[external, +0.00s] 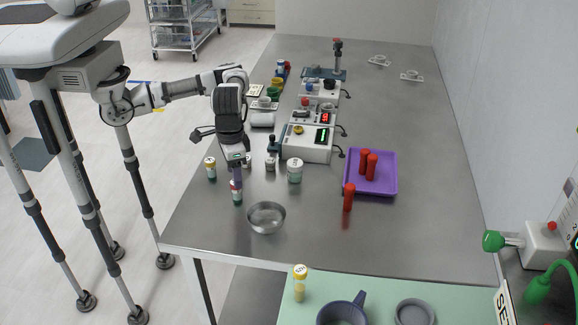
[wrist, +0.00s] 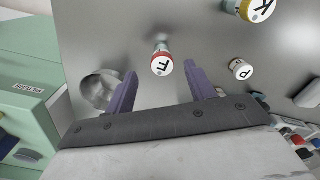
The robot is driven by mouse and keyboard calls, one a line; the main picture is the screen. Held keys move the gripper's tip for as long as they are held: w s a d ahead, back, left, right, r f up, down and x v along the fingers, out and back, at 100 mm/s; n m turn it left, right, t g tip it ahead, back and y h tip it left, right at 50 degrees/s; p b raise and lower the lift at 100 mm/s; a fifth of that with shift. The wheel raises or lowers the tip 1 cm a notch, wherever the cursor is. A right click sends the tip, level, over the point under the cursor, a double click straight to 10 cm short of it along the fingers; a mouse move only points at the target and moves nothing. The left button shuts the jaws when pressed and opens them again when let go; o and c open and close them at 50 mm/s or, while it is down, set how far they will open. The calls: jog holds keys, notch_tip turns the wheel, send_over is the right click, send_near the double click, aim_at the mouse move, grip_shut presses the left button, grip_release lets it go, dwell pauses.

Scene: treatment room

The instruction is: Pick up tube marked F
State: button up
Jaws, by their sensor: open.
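The tube marked F (wrist: 162,64) stands in the wrist view with its white, red-rimmed lid toward the camera. It lies ahead of the gap between the two purple fingers of my gripper (wrist: 158,90), apart from both. My gripper is open and empty. In the external view my gripper (external: 236,178) points down right above the tube (external: 237,194), which stands near the table's left edge. The fingers hide part of its top there.
A metal bowl (external: 266,217) stands close by, in front of the tube. A yellow-lidded jar (external: 211,169), a green-and-white jar (external: 295,170) and a tube marked P (wrist: 241,69) are near. A purple tray (external: 384,188) with red tubes is to the right.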

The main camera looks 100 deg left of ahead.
aim_at(236, 191)
jog(key=shift+a+f+p, duration=0.2)
jog(key=shift+f+p, duration=0.6)
jog(key=shift+f, duration=2.85)
jog(key=c, duration=1)
jog(key=shift+c, duration=0.2)
